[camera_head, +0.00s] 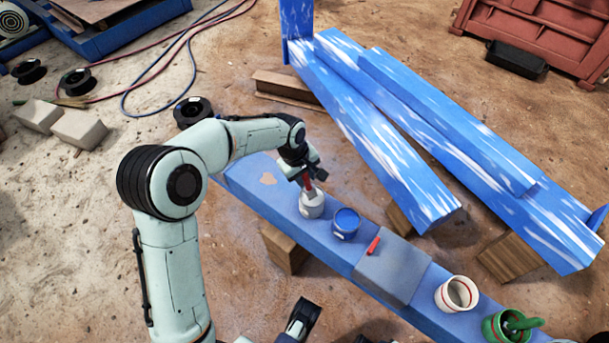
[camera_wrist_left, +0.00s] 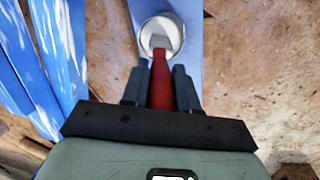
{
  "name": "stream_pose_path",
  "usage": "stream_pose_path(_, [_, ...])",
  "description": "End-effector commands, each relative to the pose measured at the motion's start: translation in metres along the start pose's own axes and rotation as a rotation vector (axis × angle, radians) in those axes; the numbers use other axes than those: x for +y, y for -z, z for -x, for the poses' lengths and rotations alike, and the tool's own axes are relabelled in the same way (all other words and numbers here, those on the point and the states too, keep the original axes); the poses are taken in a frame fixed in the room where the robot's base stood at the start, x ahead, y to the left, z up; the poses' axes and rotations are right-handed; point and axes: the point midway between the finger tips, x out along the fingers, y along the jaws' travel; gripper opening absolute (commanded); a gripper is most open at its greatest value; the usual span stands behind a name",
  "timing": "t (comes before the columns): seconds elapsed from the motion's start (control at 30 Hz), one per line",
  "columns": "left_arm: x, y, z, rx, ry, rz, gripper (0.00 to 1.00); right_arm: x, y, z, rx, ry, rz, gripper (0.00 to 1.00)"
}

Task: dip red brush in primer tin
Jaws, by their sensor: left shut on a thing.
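My left gripper (camera_head: 308,176) is shut on the handle of the red brush (camera_wrist_left: 161,80). The red handle also shows below the jaws in the head view (camera_head: 308,184). The pale primer tin (camera_head: 311,207) stands upright on the blue beam, directly below the gripper. In the left wrist view the brush's pale head overlaps the open mouth of the tin (camera_wrist_left: 179,31). I cannot tell how deep the bristles are or whether they touch primer. Dark parts at the bottom edge of the head view look like my right gripper (camera_head: 302,318), mostly cut off.
A blue tin (camera_head: 346,224) stands close right of the primer tin. Farther along the beam (camera_head: 262,205) are a grey slab (camera_head: 392,274) with a small red item (camera_head: 373,246), a white cup (camera_head: 456,294) and a green pot (camera_head: 497,328). Large blue beams (camera_head: 400,165) lie behind.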

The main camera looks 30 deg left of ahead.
Motion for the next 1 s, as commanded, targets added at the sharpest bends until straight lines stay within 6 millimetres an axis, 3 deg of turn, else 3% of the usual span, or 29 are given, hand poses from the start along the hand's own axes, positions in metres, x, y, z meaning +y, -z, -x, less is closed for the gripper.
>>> stream_pose_path(0.37, [0.000, 0.000, 0.004, 0.000, -0.001, 0.000, 0.00, -0.001, 0.000, 0.003, 0.000, 0.001, 0.000, 0.40])
stream_pose_path(0.8, [0.001, 0.000, 0.038, 0.001, -0.001, -0.001, 0.00, -0.010, 0.004, 0.033, 0.010, 0.005, 0.003, 0.40])
stream_pose_path(1.0, [0.000, 0.000, 0.041, 0.000, 0.000, -0.001, 0.00, -0.011, 0.004, 0.035, 0.010, 0.005, 0.003, 0.40])
